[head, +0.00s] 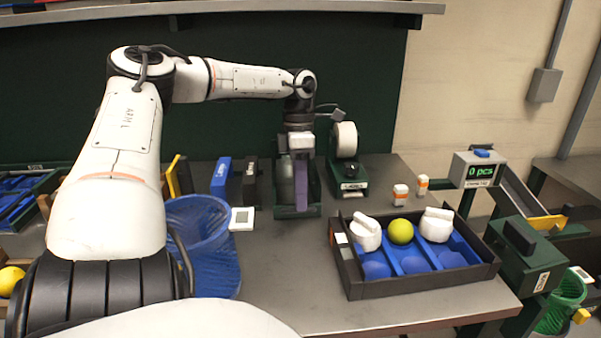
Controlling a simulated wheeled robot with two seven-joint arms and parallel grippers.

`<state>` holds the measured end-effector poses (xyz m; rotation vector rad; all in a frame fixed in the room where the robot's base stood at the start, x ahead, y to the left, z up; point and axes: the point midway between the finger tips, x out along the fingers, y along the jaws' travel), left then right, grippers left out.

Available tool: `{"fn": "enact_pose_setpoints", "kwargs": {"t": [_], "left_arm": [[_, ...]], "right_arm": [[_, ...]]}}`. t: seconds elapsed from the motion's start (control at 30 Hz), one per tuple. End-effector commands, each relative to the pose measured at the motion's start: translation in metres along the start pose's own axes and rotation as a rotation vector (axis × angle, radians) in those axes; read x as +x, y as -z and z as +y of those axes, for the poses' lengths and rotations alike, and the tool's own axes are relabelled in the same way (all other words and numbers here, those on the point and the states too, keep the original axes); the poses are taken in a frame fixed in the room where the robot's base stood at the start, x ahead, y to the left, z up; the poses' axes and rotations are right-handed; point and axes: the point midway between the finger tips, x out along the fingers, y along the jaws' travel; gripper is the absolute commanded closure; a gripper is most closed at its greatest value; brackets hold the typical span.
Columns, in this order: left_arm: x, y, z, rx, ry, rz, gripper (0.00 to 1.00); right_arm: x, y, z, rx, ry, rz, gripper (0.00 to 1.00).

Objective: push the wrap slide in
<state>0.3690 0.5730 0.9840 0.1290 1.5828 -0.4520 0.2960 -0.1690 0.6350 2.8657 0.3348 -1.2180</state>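My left arm reaches across the table from the left. Its gripper (301,180) points down at a dark green open-topped holder (313,208) near the back of the table. A purple finger shows at the holder's front; the other finger cannot be made out, so open or shut is unclear. A grey rounded thing stands in the holder beside the gripper. Which part is the wrap slide I cannot tell, as the gripper covers much of the holder. Contact is also unclear. My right gripper is not in view.
Right of the holder stands a dispenser with a white roll (346,140). A black tray (420,285) with blue cups holds two white-wrapped pieces (366,233) and a yellow-green fruit (400,232). A blue basket (205,245) is at left. The table's middle is clear.

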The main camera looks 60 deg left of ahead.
Motion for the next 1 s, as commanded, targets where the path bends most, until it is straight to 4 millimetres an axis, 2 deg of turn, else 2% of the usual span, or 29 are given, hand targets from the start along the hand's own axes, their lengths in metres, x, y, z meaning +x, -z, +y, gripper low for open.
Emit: {"fn": "enact_pose_setpoints", "kwargs": {"t": [0.4,0.5,0.7,1.0], "left_arm": [[-0.076,0.000,0.001,-0.002,-0.007,-0.001,0.81],[-0.089,0.000,0.000,-0.001,-0.006,-0.001,0.81],[-0.101,0.000,0.000,0.001,-0.004,-0.001,0.81],[-0.101,0.000,-0.001,0.001,-0.003,-0.001,0.81]], "right_arm": [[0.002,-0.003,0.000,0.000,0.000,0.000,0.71],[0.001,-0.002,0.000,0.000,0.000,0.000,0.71],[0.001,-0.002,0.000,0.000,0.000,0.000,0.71],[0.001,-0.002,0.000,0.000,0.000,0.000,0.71]]}}
